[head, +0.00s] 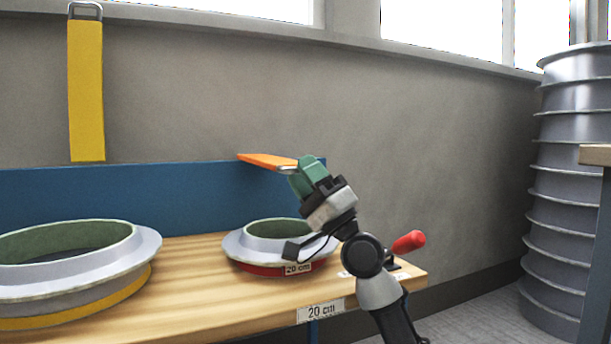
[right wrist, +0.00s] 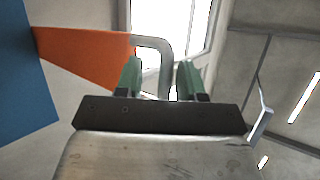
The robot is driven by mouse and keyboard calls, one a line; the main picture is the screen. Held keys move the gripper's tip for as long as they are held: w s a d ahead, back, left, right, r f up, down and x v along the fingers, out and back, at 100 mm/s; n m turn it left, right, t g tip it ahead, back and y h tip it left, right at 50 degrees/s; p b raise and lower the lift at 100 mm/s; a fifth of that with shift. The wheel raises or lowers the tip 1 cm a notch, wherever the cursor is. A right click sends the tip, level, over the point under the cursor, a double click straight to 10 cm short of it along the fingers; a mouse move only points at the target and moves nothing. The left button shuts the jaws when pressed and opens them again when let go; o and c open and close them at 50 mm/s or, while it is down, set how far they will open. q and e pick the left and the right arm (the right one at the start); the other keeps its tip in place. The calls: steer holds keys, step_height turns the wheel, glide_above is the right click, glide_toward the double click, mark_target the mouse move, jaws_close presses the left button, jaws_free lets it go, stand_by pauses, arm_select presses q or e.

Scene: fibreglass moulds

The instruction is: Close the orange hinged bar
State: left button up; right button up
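The orange hinged bar (head: 264,160) sticks out at about the top edge of the blue panel, roughly level. It also shows in the right wrist view (right wrist: 85,58), with a grey metal loop (right wrist: 152,42) at its end. My right gripper (head: 303,174) is at this loop end in the head view. In the right wrist view its two green fingers (right wrist: 159,78) stand apart, and one leg of the loop shows in the gap between them. Whether a finger touches the loop I cannot tell. The hinge is not clear to see. My left gripper is not in view.
A yellow bar (head: 86,92) with a metal loop stands upright at the left. Below are a large round mould (head: 140,248) and a smaller one (head: 238,248) on the wooden bench (head: 195,262). The blue panel (head: 190,195) runs behind. A red handle (head: 408,242) shows beside my arm. Grey stacked rings (head: 565,180) stand right.

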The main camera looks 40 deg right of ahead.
steer(key=b+v, duration=0.3)
steer(key=v, duration=0.7)
steer(key=shift+s+f, duration=0.2)
steer(key=shift+f, duration=0.15)
steer(key=shift+s, duration=0.1)
